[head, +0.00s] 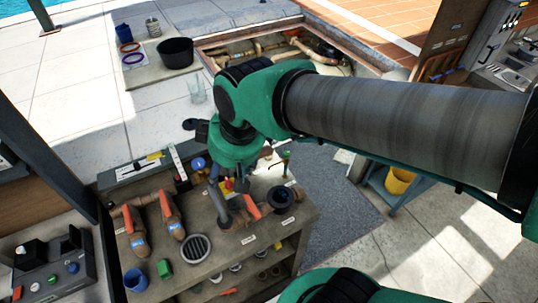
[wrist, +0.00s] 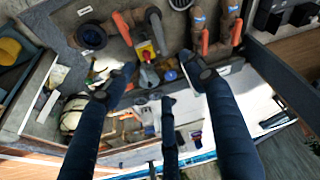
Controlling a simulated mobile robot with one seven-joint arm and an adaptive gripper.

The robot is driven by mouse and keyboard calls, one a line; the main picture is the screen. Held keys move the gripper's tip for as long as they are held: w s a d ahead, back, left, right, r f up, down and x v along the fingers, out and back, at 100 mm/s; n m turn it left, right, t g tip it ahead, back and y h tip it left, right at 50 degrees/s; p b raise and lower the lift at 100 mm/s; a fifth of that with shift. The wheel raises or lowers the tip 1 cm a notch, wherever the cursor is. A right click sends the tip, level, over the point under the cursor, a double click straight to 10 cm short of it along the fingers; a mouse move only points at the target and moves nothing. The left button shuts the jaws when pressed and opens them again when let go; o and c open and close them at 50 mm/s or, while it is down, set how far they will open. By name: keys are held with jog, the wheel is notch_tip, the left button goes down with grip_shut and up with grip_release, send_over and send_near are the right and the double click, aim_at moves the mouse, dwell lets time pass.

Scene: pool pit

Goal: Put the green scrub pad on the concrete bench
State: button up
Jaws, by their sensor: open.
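A small green block (head: 164,268), which looks like the green scrub pad, lies near the front left of a grey-topped workbench (head: 225,258), beside a blue cup. This bench may be the concrete bench; I cannot tell for sure. My gripper (head: 229,196) is above the middle of the bench, to the right of and behind the green block. In the wrist view my gripper (wrist: 160,90) is open, its dark fingers spread with nothing between them. I cannot make out the green block in the wrist view. A red and yellow valve (wrist: 145,50) shows just beyond the fingers.
Brown pipe fittings (head: 172,215) with orange handles, a round drain grate (head: 195,248) and the blue cup (head: 136,280) crowd the bench. An open pit (head: 270,45) lies at the back. A yellow bucket (head: 400,180) is at right.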

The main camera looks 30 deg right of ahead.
jog(key=s+d+r+m+t+h, duration=0.1)
jog(key=s+d+r+m, duration=0.4)
jog(key=s+d, duration=0.2)
jog(key=shift+s+d+t, duration=0.15)
jog(key=shift+d+t, duration=0.15)
jog(key=shift+d, duration=0.35)
jog(key=shift+f, duration=0.1)
notch_tip(320, 180, down, 5)
jog(key=b, duration=0.5)
jog(key=shift+f+b, duration=0.2)
jog(key=shift+b, duration=0.1)
